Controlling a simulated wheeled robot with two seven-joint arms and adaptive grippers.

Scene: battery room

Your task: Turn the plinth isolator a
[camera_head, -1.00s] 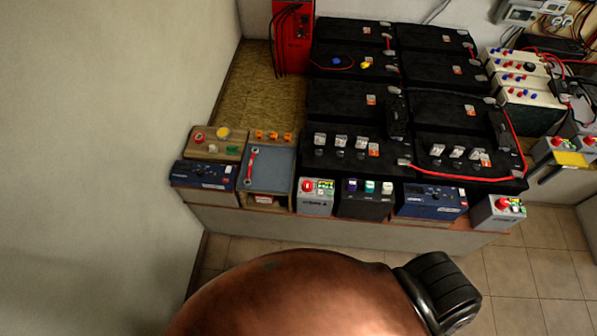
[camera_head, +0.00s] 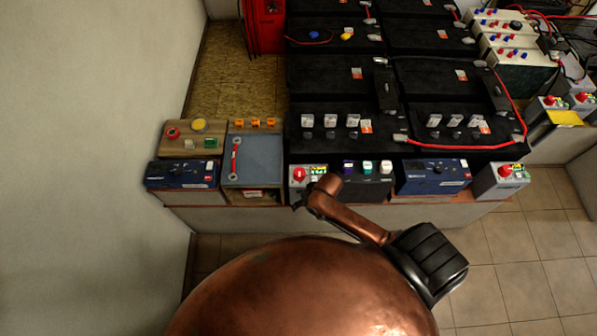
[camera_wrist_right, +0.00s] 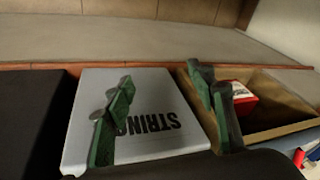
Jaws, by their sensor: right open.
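A light grey isolator box (camera_head: 308,187) with a round red knob (camera_head: 299,174) and a yellow-green label stands in the front row of the plinth, left of centre. In the right wrist view the grey box (camera_wrist_right: 80,140) shows close up with the word STRING upside down; its red knob is not visible there. My right gripper (camera_wrist_right: 168,105) is open, its two green fingers apart in front of this box, one over the box and one near its right side. In the head view my copper right arm hides most of that gripper. My left gripper is not in view.
A similar grey box with a red knob (camera_head: 506,172) stands at the front right. A black box with coloured switches (camera_head: 362,188) and a blue unit (camera_head: 432,178) lie between. A wooden compartment (camera_wrist_right: 262,122) holds a red item (camera_wrist_right: 243,98). Black batteries (camera_head: 330,80) fill the plinth behind.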

